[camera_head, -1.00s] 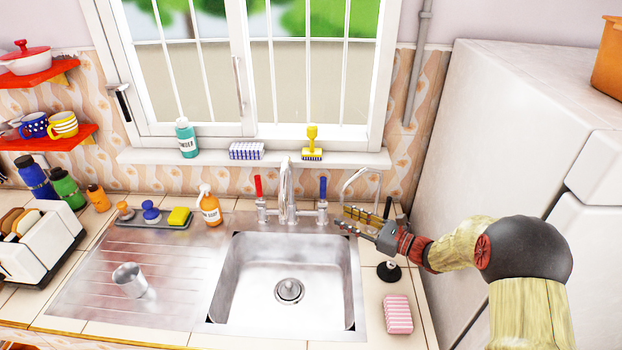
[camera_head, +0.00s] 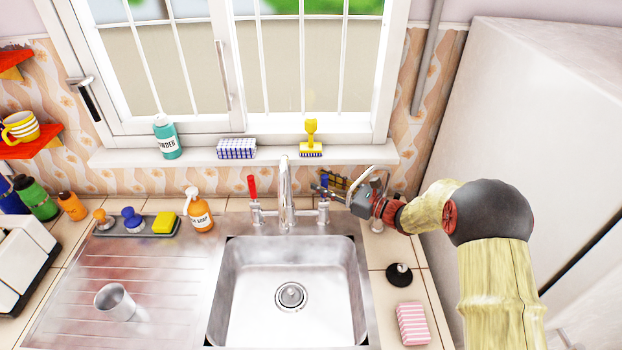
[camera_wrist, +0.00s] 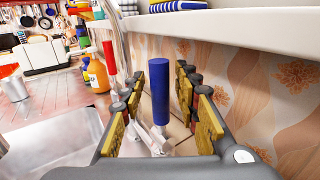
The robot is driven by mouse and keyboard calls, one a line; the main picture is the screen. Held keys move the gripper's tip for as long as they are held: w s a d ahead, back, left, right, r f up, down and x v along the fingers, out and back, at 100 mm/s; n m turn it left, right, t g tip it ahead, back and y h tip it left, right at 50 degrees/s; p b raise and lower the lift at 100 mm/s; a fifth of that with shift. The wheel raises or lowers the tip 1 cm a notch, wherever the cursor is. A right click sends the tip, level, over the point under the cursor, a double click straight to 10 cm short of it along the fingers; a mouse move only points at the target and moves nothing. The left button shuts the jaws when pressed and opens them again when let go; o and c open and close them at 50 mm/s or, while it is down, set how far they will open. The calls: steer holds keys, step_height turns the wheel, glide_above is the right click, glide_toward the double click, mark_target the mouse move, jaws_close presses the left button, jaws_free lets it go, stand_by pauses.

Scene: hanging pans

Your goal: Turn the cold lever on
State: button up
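The cold lever is the blue upright handle (camera_head: 323,181) on the right side of the sink tap; it also stands large in the wrist view (camera_wrist: 159,85). The red lever (camera_head: 252,187) is upright on the tap's left side, and it also shows in the wrist view (camera_wrist: 109,58). The curved metal spout (camera_head: 286,190) rises between them. My gripper (camera_head: 330,185) is at the blue lever from the right. In the wrist view its fingers (camera_wrist: 160,105) are spread on both sides of the blue lever, with gaps visible. Contact is not visible.
The window sill (camera_head: 250,158) runs close above my gripper. The sink basin (camera_head: 290,270) lies in front, empty. A soap bottle (camera_head: 199,210) stands left of the tap. A pink sponge (camera_head: 412,322) and a black stopper (camera_head: 399,274) lie at the right.

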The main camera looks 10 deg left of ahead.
steer(key=shift+b+x, duration=0.3)
steer(key=shift+x, duration=1.9)
steer(key=c, duration=0.8)
jaws_close()
